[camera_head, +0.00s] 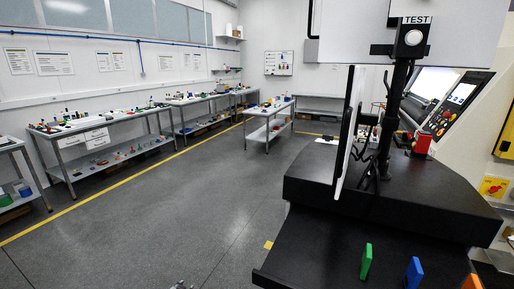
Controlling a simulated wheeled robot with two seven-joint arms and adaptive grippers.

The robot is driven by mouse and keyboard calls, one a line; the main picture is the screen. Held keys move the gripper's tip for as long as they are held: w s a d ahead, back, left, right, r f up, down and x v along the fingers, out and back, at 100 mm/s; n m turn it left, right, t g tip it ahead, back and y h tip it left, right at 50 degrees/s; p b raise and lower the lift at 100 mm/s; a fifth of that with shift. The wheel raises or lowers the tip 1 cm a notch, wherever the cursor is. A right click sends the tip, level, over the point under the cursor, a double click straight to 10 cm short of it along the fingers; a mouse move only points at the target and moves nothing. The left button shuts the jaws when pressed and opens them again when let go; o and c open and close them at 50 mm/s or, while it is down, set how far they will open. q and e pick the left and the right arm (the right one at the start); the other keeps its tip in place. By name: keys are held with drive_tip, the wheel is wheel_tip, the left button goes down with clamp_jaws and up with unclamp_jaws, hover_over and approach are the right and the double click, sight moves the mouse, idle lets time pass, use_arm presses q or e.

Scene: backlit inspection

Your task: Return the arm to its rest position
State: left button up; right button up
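A small grey metal part (182,286) shows at the bottom edge, left of centre. It looks like the tip of my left gripper, but almost all of it is cut off, so its opening cannot be told. No arm link is clearly visible. My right gripper is not in view. Nothing is seen held.
A black table (310,245) at the lower right bears a green block (366,262), a blue block (413,273) and an orange block (472,283). A thin upright white panel (347,130) and a black TEST post (392,110) stand behind. Grey floor (190,215) at left is clear.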

use_arm(q)
drive_tip(key=s+f+n+g, duration=0.1)
drive_tip(key=s+f+g, duration=0.1)
drive_tip(key=s+f, duration=0.95)
drive_tip(key=s+f+g, duration=0.2)
drive_tip(key=s+f, duration=0.6)
drive_tip(key=s, duration=0.6)
drive_tip(key=s+d+f+g, duration=0.1)
drive_tip(key=s+f, duration=0.3)
drive_tip(key=s, duration=1.3)
drive_tip(key=s+d+f+g, duration=0.2)
drive_tip(key=s+f+g, duration=0.1)
drive_tip(key=s, duration=1.4)
drive_tip(key=shift+f+n+g, duration=0.3)
drive_tip(key=shift+f, duration=0.4)
drive_tip(key=shift+a, duration=0.1)
